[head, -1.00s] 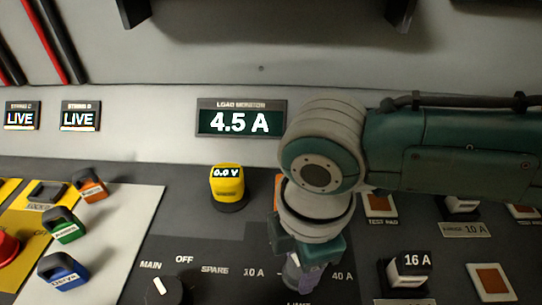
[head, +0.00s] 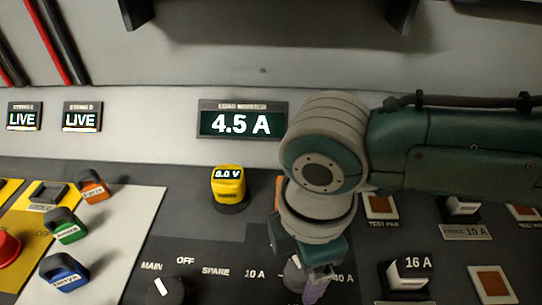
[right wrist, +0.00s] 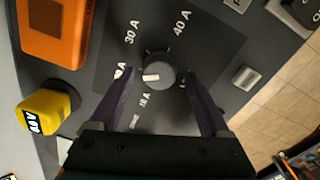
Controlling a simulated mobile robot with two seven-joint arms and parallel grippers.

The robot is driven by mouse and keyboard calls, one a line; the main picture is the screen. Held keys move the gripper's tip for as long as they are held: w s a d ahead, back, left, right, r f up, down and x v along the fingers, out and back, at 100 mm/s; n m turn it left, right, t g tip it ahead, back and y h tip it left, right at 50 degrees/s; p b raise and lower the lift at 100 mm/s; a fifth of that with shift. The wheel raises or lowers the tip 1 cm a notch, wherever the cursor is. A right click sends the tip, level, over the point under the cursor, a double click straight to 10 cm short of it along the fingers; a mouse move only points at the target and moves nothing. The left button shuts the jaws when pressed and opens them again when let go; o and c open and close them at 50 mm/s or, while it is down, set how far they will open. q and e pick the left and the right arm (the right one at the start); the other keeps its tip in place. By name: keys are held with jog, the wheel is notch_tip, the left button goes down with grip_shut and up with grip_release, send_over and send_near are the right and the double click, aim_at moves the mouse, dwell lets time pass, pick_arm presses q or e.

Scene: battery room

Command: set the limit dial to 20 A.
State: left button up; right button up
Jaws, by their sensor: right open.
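The limit dial (right wrist: 160,70) is a round grey knob with a white pointer mark. In the right wrist view the mark points left and slightly down, toward the side of a label (right wrist: 120,72) partly hidden by a finger. The 30 A, 40 A and 10 A labels are readable around it. My right gripper (right wrist: 161,78) is open, its purple fingers on either side of the dial; I cannot tell if they touch it. In the head view the gripper (head: 305,275) partly covers the dial (head: 291,272). My left gripper is not in view.
The load monitor (head: 242,122) reads 4.5 A. A yellow meter (head: 228,185) stands left of my arm, and an orange block (right wrist: 55,30) is near the dial. A main selector knob (head: 165,291) and a 16 A block (head: 408,270) flank the dial.

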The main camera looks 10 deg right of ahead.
aim_at(300, 272)
notch_tip(300, 272, up, 10)
jog(key=p, duration=0.1)
jog(key=shift+s+f+p, duration=0.15)
jog(key=shift+f+p, duration=0.05)
jog(key=shift+p, duration=0.15)
jog(key=shift+a, duration=0.1)
jog(key=s+a+r+m+t+y+p, duration=0.2)
jog(key=s+a+r+m+y, duration=0.15)
jog(key=s+a+m, duration=0.2)
jog(key=s+d+m+t+h+p, duration=0.1)
jog(key=s+d+m+h, duration=0.15)
jog(key=d+m, duration=0.4)
jog(key=s+d+m+h, duration=0.1)
jog(key=s+d+m, duration=0.35)
jog(key=d, duration=0.35)
notch_tip(300, 272, up, 39)
jog(key=p, duration=3.8)
jog(key=shift+w+d+f, duration=0.15)
jog(key=shift+w+d, duration=0.1)
jog(key=shift+d, duration=0.1)
